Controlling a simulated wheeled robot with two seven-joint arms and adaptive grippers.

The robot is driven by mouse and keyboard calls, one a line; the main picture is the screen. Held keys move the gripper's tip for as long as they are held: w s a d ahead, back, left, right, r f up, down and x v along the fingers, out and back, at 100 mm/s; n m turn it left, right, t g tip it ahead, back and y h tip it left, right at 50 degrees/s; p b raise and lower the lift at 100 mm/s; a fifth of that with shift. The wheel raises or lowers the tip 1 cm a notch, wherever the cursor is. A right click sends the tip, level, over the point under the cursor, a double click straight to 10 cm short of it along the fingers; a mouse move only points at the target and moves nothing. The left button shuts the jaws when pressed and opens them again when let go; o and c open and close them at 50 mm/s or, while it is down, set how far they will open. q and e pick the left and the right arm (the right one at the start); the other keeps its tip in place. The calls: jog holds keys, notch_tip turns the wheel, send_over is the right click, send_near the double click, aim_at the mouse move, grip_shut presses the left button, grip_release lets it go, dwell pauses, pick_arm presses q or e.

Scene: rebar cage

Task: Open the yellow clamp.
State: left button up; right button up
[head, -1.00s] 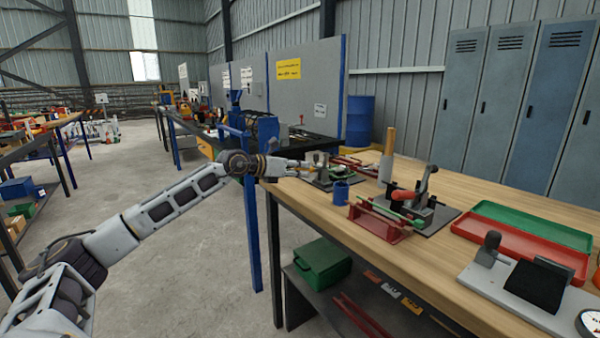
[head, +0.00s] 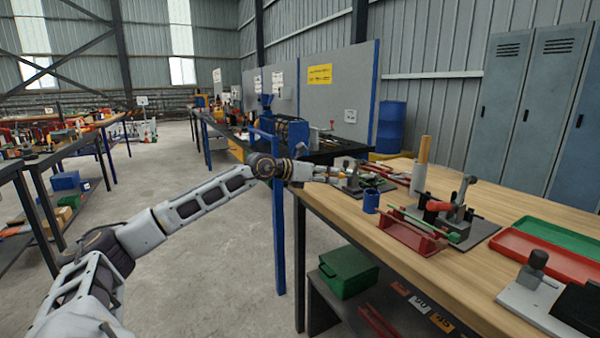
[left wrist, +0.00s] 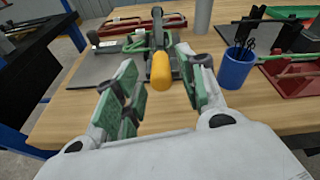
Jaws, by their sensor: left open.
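The yellow clamp handle (left wrist: 160,72) shows in the left wrist view as a rounded yellow grip, pointing toward my camera. It belongs to a clamp on a dark plate (left wrist: 92,72) at the far side of the wooden bench. My left gripper (left wrist: 160,95) is open, with its green-padded fingers on either side of the yellow handle; I cannot tell whether they touch it. In the head view the left gripper (head: 335,175) reaches over the bench's left edge, and the clamp is small and partly hidden there. My right gripper is not in view.
A blue cup (left wrist: 236,68) with dark tools stands right of the gripper. Red and green trays (head: 548,255) lie farther right.

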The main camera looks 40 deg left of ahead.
pick_arm(q)
jog(key=shift+d+v, duration=0.1)
jog(key=shift+v, duration=1.4)
jog(key=shift+d+v, duration=0.15)
jog(key=shift+v, duration=1.4)
jog(key=v, duration=0.4)
jog(key=shift+s+a+r, duration=0.15)
jog(key=shift+s+a, duration=0.1)
jog(key=shift+s, duration=0.05)
jog(key=shift+s, duration=0.1)
